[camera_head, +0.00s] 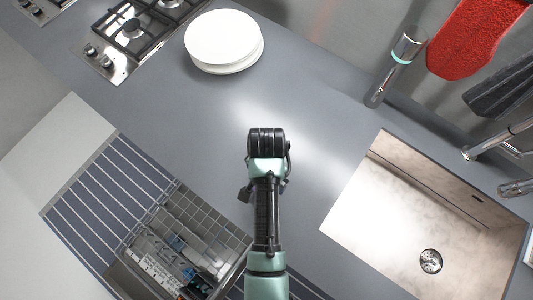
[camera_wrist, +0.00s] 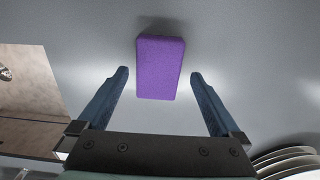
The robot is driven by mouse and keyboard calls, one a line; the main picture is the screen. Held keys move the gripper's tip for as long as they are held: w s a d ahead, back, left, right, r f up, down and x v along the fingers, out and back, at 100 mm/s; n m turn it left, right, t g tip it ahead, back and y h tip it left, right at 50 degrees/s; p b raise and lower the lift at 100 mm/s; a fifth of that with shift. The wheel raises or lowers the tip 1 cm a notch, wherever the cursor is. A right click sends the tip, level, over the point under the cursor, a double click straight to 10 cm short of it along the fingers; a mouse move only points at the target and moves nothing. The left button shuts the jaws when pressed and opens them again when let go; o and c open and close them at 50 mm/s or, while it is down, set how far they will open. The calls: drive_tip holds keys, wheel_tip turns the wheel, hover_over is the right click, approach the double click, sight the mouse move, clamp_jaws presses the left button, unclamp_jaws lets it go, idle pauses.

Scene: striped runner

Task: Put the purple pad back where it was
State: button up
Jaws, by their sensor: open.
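The purple pad (camera_wrist: 160,68) is a small rectangular block, seen in the wrist view against the grey countertop. It lies ahead of my gripper (camera_wrist: 158,82), roughly centred between the two blue fingers, which stand apart on either side of its near end. I see no finger touching it. In the head view my gripper (camera_head: 266,180) is above the counter between the sink and the striped runner; the pad does not show there, and my arm may hide it.
A stack of white plates (camera_head: 223,40) stands by the gas hob (camera_head: 130,30). Grey counter (camera_head: 330,110) is clear between.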

wheel_tip(320, 180, up, 9)
drive_tip(key=shift+b, duration=0.3)
drive_tip(key=shift+f, duration=0.1)
idle(0.4)
